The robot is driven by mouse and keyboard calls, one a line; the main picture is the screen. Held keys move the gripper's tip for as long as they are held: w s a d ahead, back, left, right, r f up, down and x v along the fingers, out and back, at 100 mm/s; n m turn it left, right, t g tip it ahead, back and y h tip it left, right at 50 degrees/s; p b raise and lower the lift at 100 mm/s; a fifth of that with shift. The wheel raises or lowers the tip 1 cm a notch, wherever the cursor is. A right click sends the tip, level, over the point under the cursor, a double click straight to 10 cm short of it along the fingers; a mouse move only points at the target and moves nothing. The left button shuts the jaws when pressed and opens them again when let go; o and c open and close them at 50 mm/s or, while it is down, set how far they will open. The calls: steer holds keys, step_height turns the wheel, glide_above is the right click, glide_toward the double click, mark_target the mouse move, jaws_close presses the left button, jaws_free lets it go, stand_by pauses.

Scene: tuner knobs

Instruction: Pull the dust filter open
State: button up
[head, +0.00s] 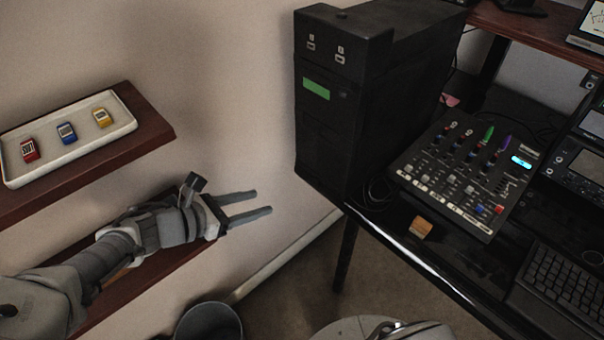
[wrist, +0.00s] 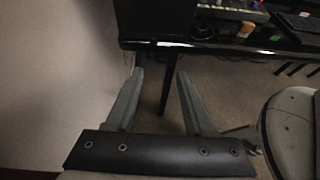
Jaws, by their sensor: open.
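A black computer tower (head: 330,125) stands at the left end of the black desk, close to the wall. Its front has two small ports at the top and a green label. The dust filter is not clearly distinguishable on its dark front panel. The tower's lower part also shows at the top of the wrist view (wrist: 150,20). My gripper (head: 264,202) is open and empty, left of the tower and lower in the head view, with its fingers pointing right. In the wrist view my gripper (wrist: 160,72) has its fingers spread below the desk edge, apart from the tower.
A mixer (head: 465,175), a small wooden block (head: 421,228) and a keyboard (head: 560,290) are on the desk (head: 400,250). A grey bin (head: 208,320) and a chair (wrist: 290,125) stand below.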

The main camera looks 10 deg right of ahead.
mark_target(311, 182)
steer(key=shift+n+t, duration=0.3)
steer(key=shift+t, duration=0.1)
steer(key=b+x, duration=0.2)
steer(key=x, duration=0.6)
steer(key=b+x, duration=0.3)
steer(key=x, duration=0.6)
steer(key=shift+w+a, duration=0.25)
jaws_close()
stand_by(0.4)
